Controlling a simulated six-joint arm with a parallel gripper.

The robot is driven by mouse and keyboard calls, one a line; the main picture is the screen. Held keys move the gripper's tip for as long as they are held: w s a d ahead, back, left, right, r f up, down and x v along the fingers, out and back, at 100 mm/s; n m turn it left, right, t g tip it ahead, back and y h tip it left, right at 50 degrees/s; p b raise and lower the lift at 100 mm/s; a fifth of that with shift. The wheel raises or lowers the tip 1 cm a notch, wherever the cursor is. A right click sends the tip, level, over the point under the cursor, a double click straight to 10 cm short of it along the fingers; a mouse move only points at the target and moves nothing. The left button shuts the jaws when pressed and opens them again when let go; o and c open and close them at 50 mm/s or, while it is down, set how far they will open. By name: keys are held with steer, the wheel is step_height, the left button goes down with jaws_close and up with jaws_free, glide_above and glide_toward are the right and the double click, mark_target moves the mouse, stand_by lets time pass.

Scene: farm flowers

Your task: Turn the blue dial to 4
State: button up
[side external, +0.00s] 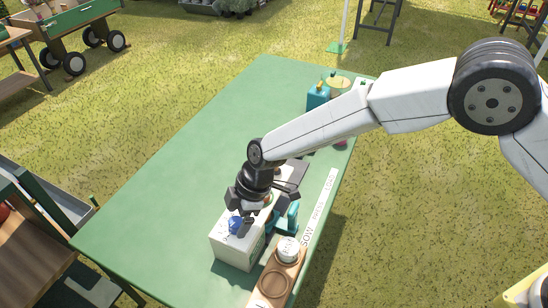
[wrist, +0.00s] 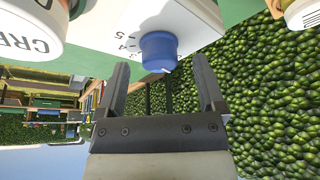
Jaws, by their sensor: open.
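The blue dial (wrist: 158,50) is on the face of a white box (wrist: 185,15), with small printed numbers beside it; I make out a 4 and a 5 near its left side. Where the dial points is not clear. In the side external view the blue dial (side external: 235,224) is on top of the white box (side external: 228,246), near the front of the green table. My gripper (wrist: 160,72) is open, its two fingers spread to either side of the dial, with nothing between them that I can see gripped. In the side view my gripper (side external: 247,212) is just above the box.
A wooden holder (side external: 275,284) with a white-lidded jar (side external: 288,250) stands right of the box. A teal object (side external: 293,215) is close behind. Blue container (side external: 318,96) stands at the table's far end. The green table (side external: 165,185) is clear on the left.

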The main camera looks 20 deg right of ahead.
steer(key=shift+a+f, duration=0.2)
steer(key=shift+f, duration=0.25)
jaws_close()
